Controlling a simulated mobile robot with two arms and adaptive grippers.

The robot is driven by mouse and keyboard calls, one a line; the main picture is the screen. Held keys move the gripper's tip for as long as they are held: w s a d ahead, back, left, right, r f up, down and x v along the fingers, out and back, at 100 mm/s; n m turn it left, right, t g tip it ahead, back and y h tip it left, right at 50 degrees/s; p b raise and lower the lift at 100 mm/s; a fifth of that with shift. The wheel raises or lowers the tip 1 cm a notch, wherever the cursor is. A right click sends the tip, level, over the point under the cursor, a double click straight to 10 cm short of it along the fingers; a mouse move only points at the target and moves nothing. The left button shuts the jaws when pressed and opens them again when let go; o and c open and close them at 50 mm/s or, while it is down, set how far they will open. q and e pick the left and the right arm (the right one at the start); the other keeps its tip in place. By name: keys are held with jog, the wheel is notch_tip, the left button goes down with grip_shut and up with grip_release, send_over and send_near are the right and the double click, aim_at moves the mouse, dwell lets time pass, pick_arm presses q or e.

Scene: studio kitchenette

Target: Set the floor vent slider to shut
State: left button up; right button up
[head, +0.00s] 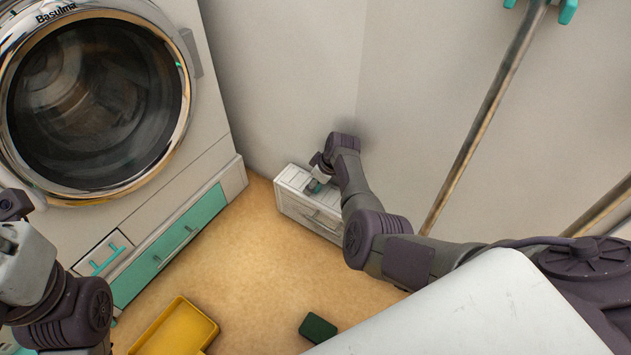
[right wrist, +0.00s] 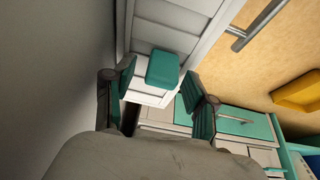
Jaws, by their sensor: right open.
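The floor vent is a low white slatted box (head: 291,180) on the floor against the back wall; its slatted top also shows in the right wrist view (right wrist: 180,17). Its slider has a teal block-shaped knob (right wrist: 162,69), seen in the right wrist view. My right gripper (head: 316,184) is over the vent's top, pointing down. In the right wrist view its two teal-padded fingers (right wrist: 160,90) are open on either side of the knob, with gaps visible. I cannot tell contact. My left arm's end (head: 22,262) is at the left edge; its fingers cannot be made out.
A washing machine (head: 205,105) with a teal drawer (head: 170,245) below stands left of the vent. A yellow tray (head: 178,328) and a dark green block (head: 318,327) lie on the floor. A pole (head: 490,105) leans at the right wall. Floor between is clear.

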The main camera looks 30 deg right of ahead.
jog(key=v, duration=1.2)
jog(key=shift+w, duration=0.1)
